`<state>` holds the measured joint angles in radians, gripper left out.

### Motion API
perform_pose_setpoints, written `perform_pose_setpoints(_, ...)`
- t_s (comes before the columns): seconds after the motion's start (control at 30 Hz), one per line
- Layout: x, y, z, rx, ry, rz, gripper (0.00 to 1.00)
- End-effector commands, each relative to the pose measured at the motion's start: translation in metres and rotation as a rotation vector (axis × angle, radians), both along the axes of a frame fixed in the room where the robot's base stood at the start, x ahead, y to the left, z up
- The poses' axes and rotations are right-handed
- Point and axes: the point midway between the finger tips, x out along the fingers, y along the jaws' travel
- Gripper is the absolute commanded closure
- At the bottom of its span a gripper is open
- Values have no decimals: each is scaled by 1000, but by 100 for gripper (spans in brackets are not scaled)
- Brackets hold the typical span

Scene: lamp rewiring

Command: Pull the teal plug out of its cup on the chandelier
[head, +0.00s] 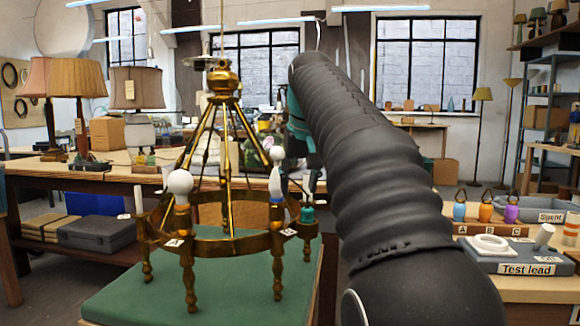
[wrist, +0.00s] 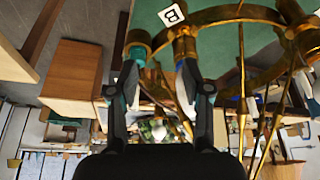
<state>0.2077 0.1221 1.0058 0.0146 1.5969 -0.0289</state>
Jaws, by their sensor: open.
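The brass chandelier (head: 235,243) stands on a green mat, with cups around its ring. The teal plug (head: 307,214) sits upright in a cup at the ring's right side, beside my arm. In the upside-down wrist view the teal plug (wrist: 138,55) shows in its brass cup near my left fingertip. My gripper (wrist: 158,76) is open, its fingers apart, with nothing visibly held. A white bulb with a blue collar (head: 276,185) stands in a neighbouring cup; that cup appears near my right fingertip, beside tag B (wrist: 172,14). My gripper is not clearly visible in the head view.
Brass rods rise from the ring to a central hub (head: 223,80), close to my arm. Another white bulb (head: 180,182) stands at the left. The green mat (head: 130,295) has bare room in front. A test lead box (head: 525,262) sits at the right.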

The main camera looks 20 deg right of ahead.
Motion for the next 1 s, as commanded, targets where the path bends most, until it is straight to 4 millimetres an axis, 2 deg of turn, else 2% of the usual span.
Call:
perform_pose_setpoints(0.1, 19, -15, 9, 1, 5, -17, 51)
perform_pose_setpoints(0.43, 47, -45, 19, 3, 19, -48, 51)
perform_pose_setpoints(0.77, 55, -58, 18, 4, 25, -63, 51)
perform_pose_setpoints(1.0, 60, -60, 5, 4, 27, -65, 51)
